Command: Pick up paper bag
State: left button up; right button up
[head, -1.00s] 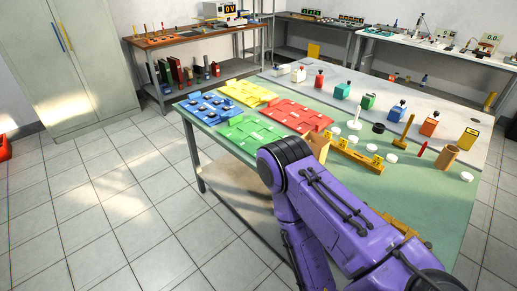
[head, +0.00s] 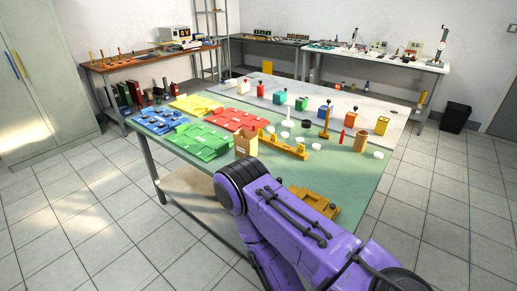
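A tan paper bag (head: 246,143) with an open top stands upright on the green table top (head: 340,185), near its front edge and just beyond the bend of my purple arm. My arm comes in from the lower right and does not hide most of the bag. Neither of my grippers shows in the head view, and nothing is seen touching the bag.
Coloured panels, such as a green one (head: 203,141) and a red one (head: 237,119), lie left of the bag. A yellow rack (head: 285,147) is right of it, with a yellow-brown block (head: 313,203) nearer. Bottles and white discs stand farther back.

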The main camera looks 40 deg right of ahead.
aim_at(248, 144)
jog(key=z, duration=1)
jog(key=i, duration=0.2)
